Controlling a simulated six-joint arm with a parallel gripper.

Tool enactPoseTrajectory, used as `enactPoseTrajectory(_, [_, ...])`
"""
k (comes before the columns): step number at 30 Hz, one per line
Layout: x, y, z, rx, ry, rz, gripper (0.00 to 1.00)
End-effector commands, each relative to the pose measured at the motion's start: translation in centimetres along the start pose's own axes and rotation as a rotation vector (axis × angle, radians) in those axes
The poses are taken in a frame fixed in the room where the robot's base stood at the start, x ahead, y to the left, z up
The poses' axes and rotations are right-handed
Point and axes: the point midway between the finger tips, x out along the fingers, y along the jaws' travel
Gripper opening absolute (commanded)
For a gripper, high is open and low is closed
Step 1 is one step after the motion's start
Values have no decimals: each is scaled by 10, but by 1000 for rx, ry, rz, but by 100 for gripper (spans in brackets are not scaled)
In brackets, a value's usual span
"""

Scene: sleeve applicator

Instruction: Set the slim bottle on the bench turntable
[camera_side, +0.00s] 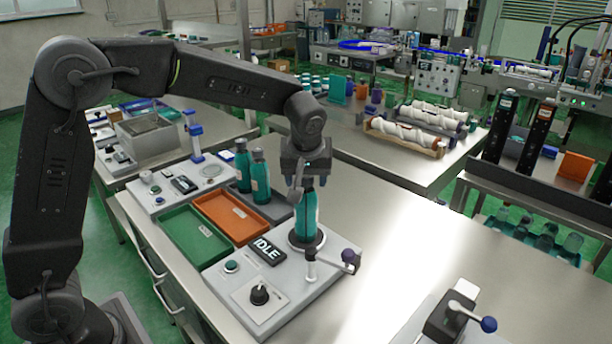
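A slim teal bottle (307,218) with a pale label stands upright over the round dark turntable (293,246) on the grey bench unit. Its base looks level with the turntable, but whether it bears fully on it is hard to tell. My gripper (308,184) points down at the top of this bottle, with its fingers around the upper end. The fingers hide the cap, and I cannot tell whether they press on it. Two more teal bottles, one in front (260,177) and one behind (242,166), stand to the left, apart from my gripper.
A green tray (192,236) and an orange tray (231,216) lie left of the turntable. An "IDLE" display (267,250), a black knob (259,293) and a small lever post (311,266) are close by. A lever clamp (461,315) stands front right. The bench between is clear.

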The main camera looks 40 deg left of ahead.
Motion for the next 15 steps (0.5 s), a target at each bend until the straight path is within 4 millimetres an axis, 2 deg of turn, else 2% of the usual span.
enactPoseTrajectory(8, [-5,0,-2,0,2,2,59])
enactPoseTrajectory(11, [-17,1,-2,0,3,4,59])
enactPoseTrajectory(15, [-46,1,-2,1,4,5,59])
